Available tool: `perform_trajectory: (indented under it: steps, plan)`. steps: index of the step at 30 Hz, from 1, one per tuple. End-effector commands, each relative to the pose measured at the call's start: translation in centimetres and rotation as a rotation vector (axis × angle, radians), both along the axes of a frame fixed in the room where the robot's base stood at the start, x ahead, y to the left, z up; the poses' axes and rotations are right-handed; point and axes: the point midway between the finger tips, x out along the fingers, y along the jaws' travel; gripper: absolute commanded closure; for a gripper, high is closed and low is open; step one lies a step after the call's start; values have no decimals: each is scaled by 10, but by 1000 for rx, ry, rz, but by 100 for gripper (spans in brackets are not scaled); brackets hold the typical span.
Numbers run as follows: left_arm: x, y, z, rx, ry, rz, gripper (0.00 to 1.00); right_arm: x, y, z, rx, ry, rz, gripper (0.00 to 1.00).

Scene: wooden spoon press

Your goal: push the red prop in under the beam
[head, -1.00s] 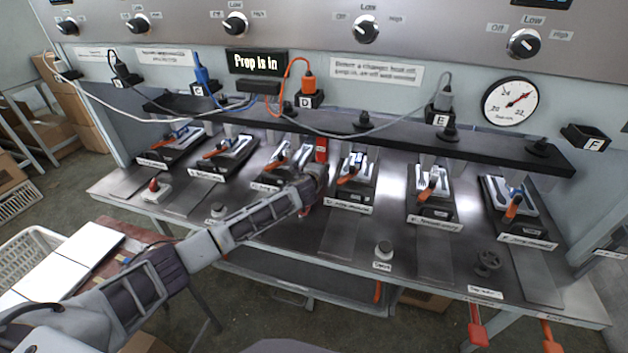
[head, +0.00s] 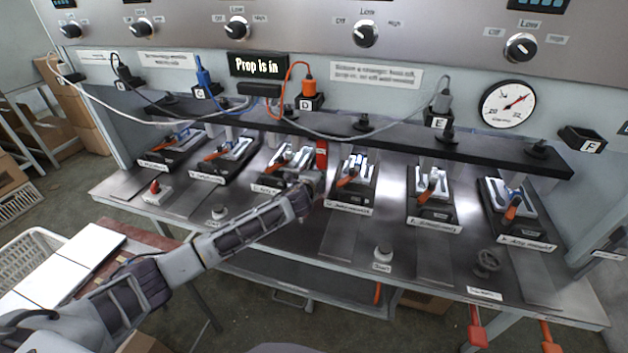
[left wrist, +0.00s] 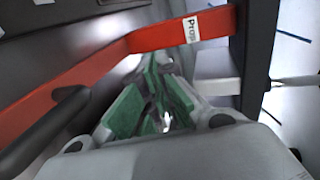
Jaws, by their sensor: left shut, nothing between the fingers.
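The red prop (head: 321,153) stands upright at the front of the long black beam (head: 400,142), near the middle of the bench. In the left wrist view the prop (left wrist: 160,36) is a red bar with a white "Prop" label, crossing beyond the fingers. My left gripper (head: 318,182) is in front of the prop, shut and empty. Its green fingertips (left wrist: 152,66) reach close to the red bar; I cannot tell if they touch. My gripper and arm hide the lower part of the prop in the head view. My right gripper is not in view.
A sign (head: 258,64) above reads "Prop is in". Presses with orange-handled clamps stand on both sides of my gripper, such as one (head: 352,180) just right. A start button (head: 383,252) and a dark handwheel (head: 487,260) stand at the bench front.

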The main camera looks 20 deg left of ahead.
Motion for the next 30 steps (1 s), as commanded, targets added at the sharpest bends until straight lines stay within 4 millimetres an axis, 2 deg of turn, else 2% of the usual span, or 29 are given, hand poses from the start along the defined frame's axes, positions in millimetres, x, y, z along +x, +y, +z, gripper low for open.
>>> perform_trajectory:
  steps: [18, 30]
  plan:
    - [-45, 2, 14, 0, 0, -1, 100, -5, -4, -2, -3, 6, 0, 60]
    - [-51, 2, 16, 1, 0, 0, 100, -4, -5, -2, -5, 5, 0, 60]
